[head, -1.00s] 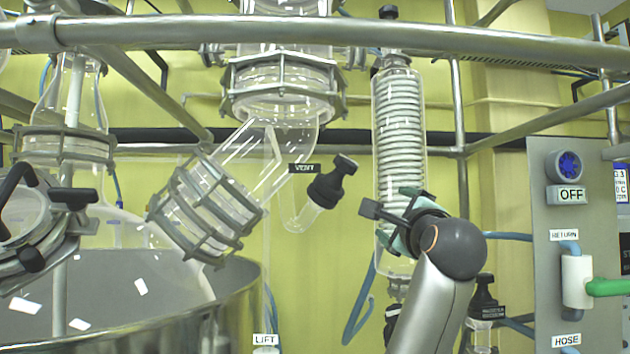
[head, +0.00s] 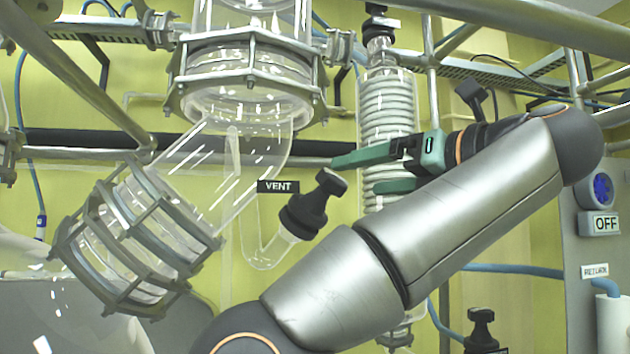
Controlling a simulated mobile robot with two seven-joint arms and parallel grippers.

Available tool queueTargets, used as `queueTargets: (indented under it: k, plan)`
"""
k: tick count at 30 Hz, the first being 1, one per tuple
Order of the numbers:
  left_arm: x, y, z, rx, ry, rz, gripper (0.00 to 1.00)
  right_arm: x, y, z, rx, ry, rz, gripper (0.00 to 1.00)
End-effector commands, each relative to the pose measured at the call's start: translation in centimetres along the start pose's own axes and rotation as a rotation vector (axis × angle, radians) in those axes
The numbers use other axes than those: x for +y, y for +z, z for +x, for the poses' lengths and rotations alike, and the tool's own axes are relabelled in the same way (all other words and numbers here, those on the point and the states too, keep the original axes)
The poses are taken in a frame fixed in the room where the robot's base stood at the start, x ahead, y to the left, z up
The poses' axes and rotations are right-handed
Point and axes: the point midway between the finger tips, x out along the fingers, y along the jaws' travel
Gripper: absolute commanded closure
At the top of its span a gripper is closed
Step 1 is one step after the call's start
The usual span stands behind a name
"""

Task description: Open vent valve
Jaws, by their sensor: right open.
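The vent valve (head: 312,204) is a black knob on a short clear glass side tube (head: 266,245), just right of the black VENT label (head: 278,187). The knob tilts up and to the right. My right gripper (head: 352,173) has green fingers that point left, spread apart. Its upper fingertip is close to the top right of the knob in the picture. The fingers hold nothing, and I cannot tell the depth gap to the knob. My left gripper is not in view.
A glass elbow with a metal clamp frame (head: 135,240) stands left of the valve. A coiled condenser (head: 386,105) stands behind my right gripper. Metal rails cross above. A grey control panel (head: 615,260) is at the right.

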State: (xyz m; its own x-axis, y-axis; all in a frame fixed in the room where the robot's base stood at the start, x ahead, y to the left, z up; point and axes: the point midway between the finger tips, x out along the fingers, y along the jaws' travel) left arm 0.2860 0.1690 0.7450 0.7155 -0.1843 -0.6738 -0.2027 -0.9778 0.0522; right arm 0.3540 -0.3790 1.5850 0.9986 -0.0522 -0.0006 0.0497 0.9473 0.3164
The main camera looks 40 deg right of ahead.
Motion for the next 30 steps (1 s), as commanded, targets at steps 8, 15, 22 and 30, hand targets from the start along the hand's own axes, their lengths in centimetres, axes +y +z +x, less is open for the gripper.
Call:
queueTargets:
  k: [8,15,22,30]
  plan:
    - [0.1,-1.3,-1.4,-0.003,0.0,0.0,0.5,0.1,0.2,5.8,0.006,-0.001,-0.002,0.08]
    - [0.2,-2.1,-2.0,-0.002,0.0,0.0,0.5,0.0,0.1,9.6,0.002,-0.001,-0.004,0.08]
    - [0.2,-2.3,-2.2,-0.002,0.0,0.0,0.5,0.0,0.0,10.9,-0.001,-0.001,-0.003,0.08]
    - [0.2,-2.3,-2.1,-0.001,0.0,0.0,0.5,0.0,0.0,10.9,-0.002,-0.001,-0.003,0.12]
